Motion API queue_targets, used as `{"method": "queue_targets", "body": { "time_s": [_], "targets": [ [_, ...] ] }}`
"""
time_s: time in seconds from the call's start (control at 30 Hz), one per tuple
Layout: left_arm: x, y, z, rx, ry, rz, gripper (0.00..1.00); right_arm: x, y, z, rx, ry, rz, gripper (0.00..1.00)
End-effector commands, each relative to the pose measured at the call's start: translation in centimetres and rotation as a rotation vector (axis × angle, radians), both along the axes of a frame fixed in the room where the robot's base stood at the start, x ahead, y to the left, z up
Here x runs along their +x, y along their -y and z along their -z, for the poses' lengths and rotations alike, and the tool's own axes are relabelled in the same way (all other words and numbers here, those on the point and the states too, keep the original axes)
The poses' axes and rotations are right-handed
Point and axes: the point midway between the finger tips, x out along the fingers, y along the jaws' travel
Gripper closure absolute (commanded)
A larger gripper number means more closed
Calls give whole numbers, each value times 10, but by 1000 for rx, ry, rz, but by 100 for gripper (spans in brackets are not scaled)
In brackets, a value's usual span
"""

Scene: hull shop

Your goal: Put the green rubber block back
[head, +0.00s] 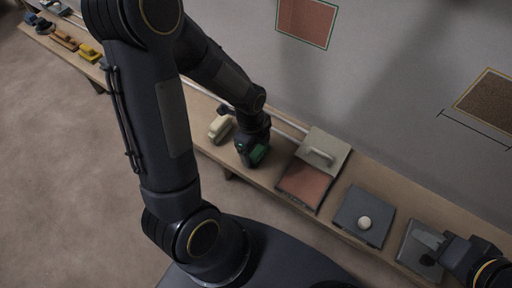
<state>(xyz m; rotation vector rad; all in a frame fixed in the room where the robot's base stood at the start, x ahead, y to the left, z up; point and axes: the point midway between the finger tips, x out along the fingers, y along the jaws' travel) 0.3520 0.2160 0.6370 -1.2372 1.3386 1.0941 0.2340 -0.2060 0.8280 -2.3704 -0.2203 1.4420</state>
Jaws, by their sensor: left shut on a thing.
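The green rubber block (260,154) is held in my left gripper (255,158), low over or on the wooden bench (233,163). I cannot tell whether the block touches the bench top. Part of the block is hidden by the gripper. My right gripper (440,248) is at the lower right, over a dark square plate (408,255) with a pale grey patch on it. Its fingertips are too unclear to tell open from shut.
A cream block (220,127) sits just left of my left gripper. A reddish panel (304,187), a cream board with a handle (327,143) and a grey tile with a white knob (352,222) lie to its right. Yellow (89,52) and orange (64,40) blocks sit far left.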

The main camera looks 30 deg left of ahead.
Motion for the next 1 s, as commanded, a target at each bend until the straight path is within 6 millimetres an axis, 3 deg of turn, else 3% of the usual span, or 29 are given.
{"method": "queue_targets", "body": {
  "time_s": [0.2, 0.23, 0.37, 0.7, 1.0],
  "targets": [
    [0, 0, 3, 0, 1, 0, 39, 0, 0, 3, 0, 0, 0, 67],
    [0, 0, 3, 0, 1, 0, 18, 0, 0, 3, 0, 0, 0, 67],
    [0, 0, 2, 0, 1, 0, 1, 0, 0, 2, 0, 0, 0, 67],
    [1, 0, -7, 0, 3, 0, 0, 0, 0, -3, 0, 0, 0, 67],
    [2, -8, -67, -1, 7, -2, 0, 0, 0, -22, 0, 0, 0, 67]
  ]
}}
